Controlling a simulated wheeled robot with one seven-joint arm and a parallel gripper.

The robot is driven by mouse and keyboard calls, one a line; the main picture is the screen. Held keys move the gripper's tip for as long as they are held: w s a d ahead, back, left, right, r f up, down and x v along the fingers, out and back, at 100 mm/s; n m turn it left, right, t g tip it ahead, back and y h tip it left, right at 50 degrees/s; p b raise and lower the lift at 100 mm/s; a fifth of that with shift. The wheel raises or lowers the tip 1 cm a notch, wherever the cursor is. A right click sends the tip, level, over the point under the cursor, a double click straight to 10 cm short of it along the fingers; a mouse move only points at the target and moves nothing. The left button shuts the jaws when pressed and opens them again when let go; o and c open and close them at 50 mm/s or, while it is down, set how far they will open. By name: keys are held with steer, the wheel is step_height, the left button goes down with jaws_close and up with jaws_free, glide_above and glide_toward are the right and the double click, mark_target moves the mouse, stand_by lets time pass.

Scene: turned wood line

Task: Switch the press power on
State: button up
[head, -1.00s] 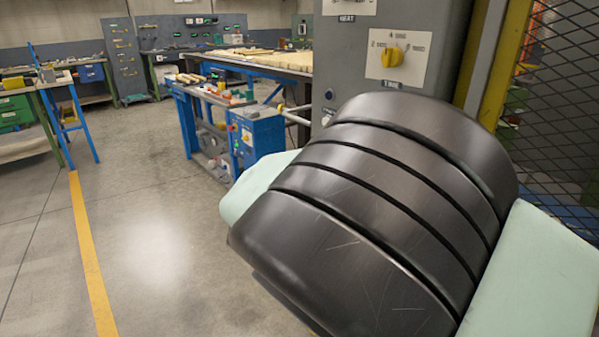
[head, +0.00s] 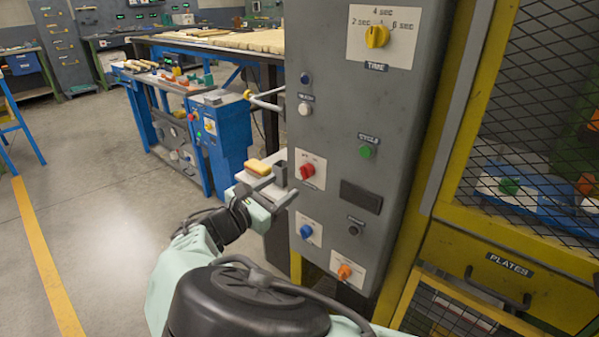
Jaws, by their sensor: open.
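The grey press panel (head: 335,110) stands upright in the head view and carries several controls. A red knob (head: 307,171) sits on a white plate at the panel's left side; its markings are too small to read, and I cannot tell which control is the power switch. A blue control (head: 306,231) and an orange control (head: 344,271) sit on white plates below it. A green button (head: 366,151) is labelled CYCLE, and a yellow knob (head: 377,37) is labelled TIME. My gripper (head: 285,186) is open and empty, left of the red knob, its fingers pointing right toward the panel.
A yellow block (head: 264,165) lies on a pale surface behind my gripper. A blue bench (head: 222,132) stands behind it to the left. A yellow-framed mesh cage with a PLATES drawer (head: 500,270) adjoins the panel on the right.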

mark_target(302, 174)
steer(key=p+x, duration=0.1)
steer(key=x, duration=0.7)
steer(key=shift+c, duration=0.3)
steer(key=c, duration=0.9)
